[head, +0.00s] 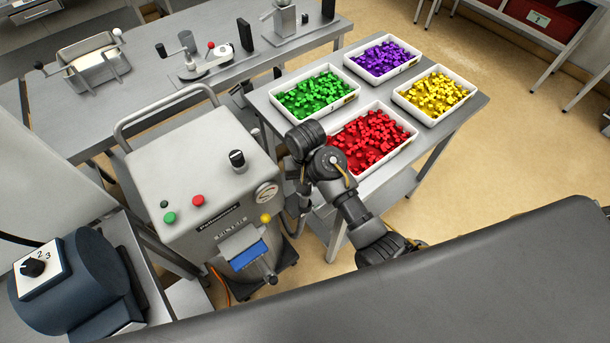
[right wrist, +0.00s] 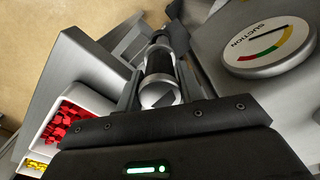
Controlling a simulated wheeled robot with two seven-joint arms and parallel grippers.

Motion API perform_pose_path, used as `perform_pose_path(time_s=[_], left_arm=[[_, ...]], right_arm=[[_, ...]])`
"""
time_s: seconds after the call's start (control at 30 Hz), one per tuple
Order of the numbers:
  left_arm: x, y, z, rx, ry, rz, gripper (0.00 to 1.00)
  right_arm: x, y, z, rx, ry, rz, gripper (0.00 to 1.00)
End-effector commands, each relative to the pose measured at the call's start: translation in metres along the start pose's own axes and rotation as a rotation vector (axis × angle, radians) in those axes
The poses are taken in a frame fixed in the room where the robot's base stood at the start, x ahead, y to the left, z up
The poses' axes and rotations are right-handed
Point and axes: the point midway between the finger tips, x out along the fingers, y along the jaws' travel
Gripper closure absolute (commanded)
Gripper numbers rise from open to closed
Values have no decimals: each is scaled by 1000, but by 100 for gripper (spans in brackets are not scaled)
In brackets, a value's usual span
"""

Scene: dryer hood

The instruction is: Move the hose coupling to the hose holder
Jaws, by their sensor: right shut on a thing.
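The hose coupling (right wrist: 159,64), a black and silver cylinder, sits between the two fingers of my right gripper (right wrist: 160,80) in the right wrist view. The gripper is shut on it. In the head view my right arm reaches in from the right to the right side of the grey suction machine (head: 205,180); its wrist hides most of the gripper and the coupling. A dark part shows beyond the coupling in the wrist view, too unclear to name. I cannot clearly make out the hose holder. My left gripper is not in view.
The suction gauge (right wrist: 268,46) is close to the right of the gripper in the wrist view. A side table (head: 455,125) carries trays of green, purple, yellow and red pieces (head: 370,140) beside my arm. A grey bench (head: 150,85) stands behind. Floor is free at right.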

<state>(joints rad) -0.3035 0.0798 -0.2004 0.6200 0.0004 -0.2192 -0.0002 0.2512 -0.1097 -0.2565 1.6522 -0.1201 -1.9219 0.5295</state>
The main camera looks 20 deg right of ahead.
Motion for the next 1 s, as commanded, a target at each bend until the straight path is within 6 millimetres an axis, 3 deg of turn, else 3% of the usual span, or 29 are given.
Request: perform_pose_path(time_s=[0.3, 0.77, 1.0], left_arm=[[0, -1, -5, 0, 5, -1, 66], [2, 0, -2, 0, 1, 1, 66], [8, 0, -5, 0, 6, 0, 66]], right_arm=[[28, 2, -1, 3, 0, 1, 99], [37, 2, -1, 5, 2, 0, 99], [52, 2, -1, 5, 4, 1, 99]])
